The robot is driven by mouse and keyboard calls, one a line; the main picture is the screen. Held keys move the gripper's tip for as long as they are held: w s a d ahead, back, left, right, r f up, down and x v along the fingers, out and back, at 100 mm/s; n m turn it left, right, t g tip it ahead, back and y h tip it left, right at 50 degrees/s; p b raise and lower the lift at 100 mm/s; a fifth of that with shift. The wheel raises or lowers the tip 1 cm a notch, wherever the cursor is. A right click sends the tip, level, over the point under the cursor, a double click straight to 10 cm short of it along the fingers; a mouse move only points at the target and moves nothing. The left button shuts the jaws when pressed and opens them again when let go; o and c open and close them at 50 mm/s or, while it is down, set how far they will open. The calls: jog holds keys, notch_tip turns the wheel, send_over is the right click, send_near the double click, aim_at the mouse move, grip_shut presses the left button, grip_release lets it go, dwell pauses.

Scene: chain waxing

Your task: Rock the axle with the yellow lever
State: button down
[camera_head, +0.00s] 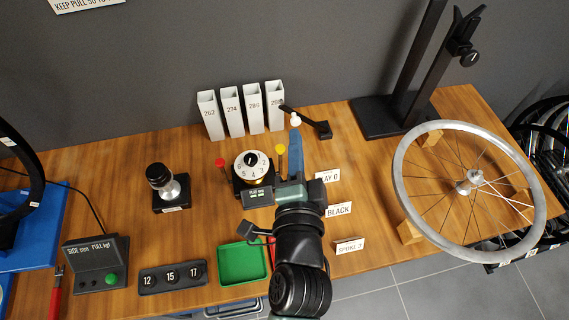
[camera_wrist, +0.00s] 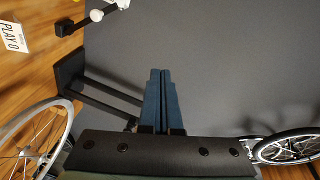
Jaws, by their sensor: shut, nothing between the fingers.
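In the head view the yellow lever (camera_head: 280,149) stands on the right of a small axle fixture with a numbered dial (camera_head: 251,160) and a dark display box (camera_head: 257,196). A red lever (camera_head: 220,163) stands on its left. My gripper (camera_head: 295,133), with blue fingers, is just right of the yellow lever; I cannot tell whether they touch. My arm hides the fixture's lower right side. In the wrist view my gripper (camera_wrist: 158,73) has its two fingers together with nothing between them, pointing toward the grey wall. The yellow lever is not clearly visible there.
A black arm with a white ball (camera_head: 295,119) is close to my fingertips. Numbered white boxes (camera_head: 231,113) stand behind. A PLAY 0 card (camera_head: 328,177) and other cards are right of my arm. A spoked wheel (camera_head: 400,185) fills the right. A green tray (camera_head: 241,281) is in front.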

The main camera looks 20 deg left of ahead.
aim_at(280, 150)
jog(key=s+f+m+g+b, duration=0.1)
jog(key=s+f, duration=0.1)
jog(key=f, duration=0.5)
jog(key=s+f+m+g+b, duration=0.1)
jog(key=s+f+m, duration=0.1)
jog(key=f, duration=0.5)
jog(key=shift+s, duration=0.85)
jog(key=b+x, duration=0.2)
jog(key=x, duration=1.2)
jog(key=shift+f, duration=0.1)
